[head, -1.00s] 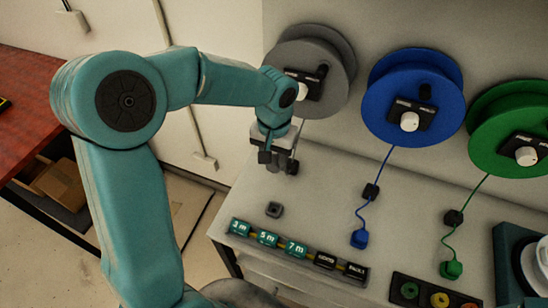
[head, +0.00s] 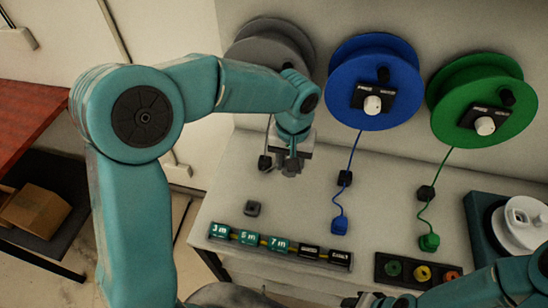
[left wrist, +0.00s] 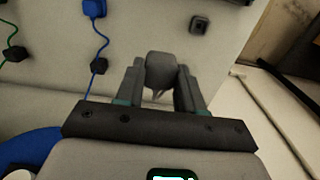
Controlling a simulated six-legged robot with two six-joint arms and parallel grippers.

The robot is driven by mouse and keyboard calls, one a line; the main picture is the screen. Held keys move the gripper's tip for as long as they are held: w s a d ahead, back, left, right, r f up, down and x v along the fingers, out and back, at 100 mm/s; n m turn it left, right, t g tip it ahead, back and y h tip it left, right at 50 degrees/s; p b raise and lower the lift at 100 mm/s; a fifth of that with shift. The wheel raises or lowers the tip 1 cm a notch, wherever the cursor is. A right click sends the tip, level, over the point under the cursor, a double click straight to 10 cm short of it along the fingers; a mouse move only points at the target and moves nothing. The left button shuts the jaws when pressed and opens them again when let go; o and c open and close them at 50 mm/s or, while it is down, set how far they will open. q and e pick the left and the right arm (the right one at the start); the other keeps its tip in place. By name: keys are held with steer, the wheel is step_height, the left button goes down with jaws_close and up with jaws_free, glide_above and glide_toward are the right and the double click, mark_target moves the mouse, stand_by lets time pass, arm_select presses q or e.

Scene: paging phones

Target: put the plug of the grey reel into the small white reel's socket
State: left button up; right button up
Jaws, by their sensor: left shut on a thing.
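The grey reel (head: 262,43) hangs on the wall at the back left, partly hidden behind my left arm. My left gripper (head: 290,171) is above the bench below that reel. In the left wrist view it is shut on the grey plug (left wrist: 160,72), held between both fingers. A dark block (head: 265,163) on the grey reel's cord shows just left of the gripper. The small white reel (head: 522,226) is at the right edge, on a dark teal base; its socket is too small to make out surely. My right gripper (head: 375,300) is at the bottom edge, only partly in view.
The blue reel (head: 392,70) and green reel (head: 510,90) hang further right, their cords running down to a blue plug (head: 340,226) and green plug (head: 429,242). A small dark square holder (head: 253,208), a row of labelled blocks (head: 278,244) and a ring tray (head: 384,281) occupy the bench front.

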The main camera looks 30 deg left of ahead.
arm_select(q)
steer(key=w+d, duration=0.3)
steer(key=d, duration=0.7)
steer(key=shift+w+d, duration=0.2)
steer(key=shift+d, duration=0.05)
